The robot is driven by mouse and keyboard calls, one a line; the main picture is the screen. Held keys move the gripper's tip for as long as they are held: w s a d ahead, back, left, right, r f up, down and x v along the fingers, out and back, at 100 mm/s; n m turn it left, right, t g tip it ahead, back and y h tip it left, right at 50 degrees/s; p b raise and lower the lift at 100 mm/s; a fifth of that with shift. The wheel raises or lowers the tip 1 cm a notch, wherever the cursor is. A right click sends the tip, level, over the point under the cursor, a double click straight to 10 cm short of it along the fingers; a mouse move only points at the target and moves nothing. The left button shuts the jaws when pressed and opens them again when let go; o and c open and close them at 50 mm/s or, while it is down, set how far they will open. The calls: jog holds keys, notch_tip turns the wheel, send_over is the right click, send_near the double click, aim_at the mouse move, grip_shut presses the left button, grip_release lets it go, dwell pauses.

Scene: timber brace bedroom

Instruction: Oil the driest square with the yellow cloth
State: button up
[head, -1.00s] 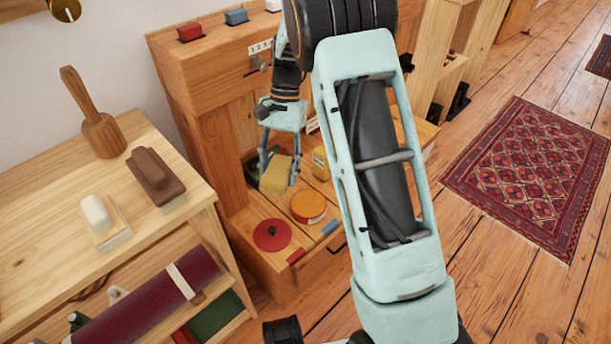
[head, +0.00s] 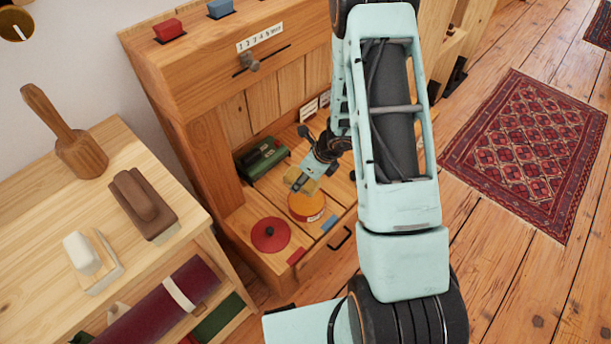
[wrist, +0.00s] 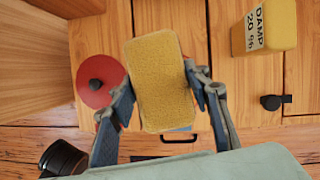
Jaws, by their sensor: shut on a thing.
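My gripper (wrist: 158,88) is shut on the yellow cloth (wrist: 160,60), a thick textured pad between the two fingers. In the head view my gripper (head: 302,182) is over the cabinet's lower shelf, beside the orange round tin (head: 305,207), with a bit of yellow showing at its fingers. A yellow block (wrist: 270,25) marked "DAMP 20%" stands to the right in the wrist view. A red round lid (head: 270,235) with a black knob lies to the left; it also shows in the wrist view (wrist: 98,82). I cannot tell which square is driest.
A green device (head: 262,162) stands at the shelf's back left. Small red (head: 297,256) and blue (head: 329,224) tabs lie near the front edge. A cabinet post stands at left. A bench with a mallet (head: 80,150) and brushes is nearer left.

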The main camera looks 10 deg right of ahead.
aim_at(303, 198)
jog(key=shift+s+d+f+m, duration=0.4)
jog(key=shift+d+f, duration=0.05)
jog(key=shift+d, duration=0.1)
jog(key=shift+f+b, duration=2.25)
jog(key=shift+f, duration=0.7)
jog(key=shift+f+b, duration=0.55)
jog(key=shift+b, duration=0.25)
jog(key=shift+r, duration=0.1)
jog(key=shift+r+p, duration=2.65)
jog(key=shift+r, duration=0.85)
jog(key=shift+f, duration=0.1)
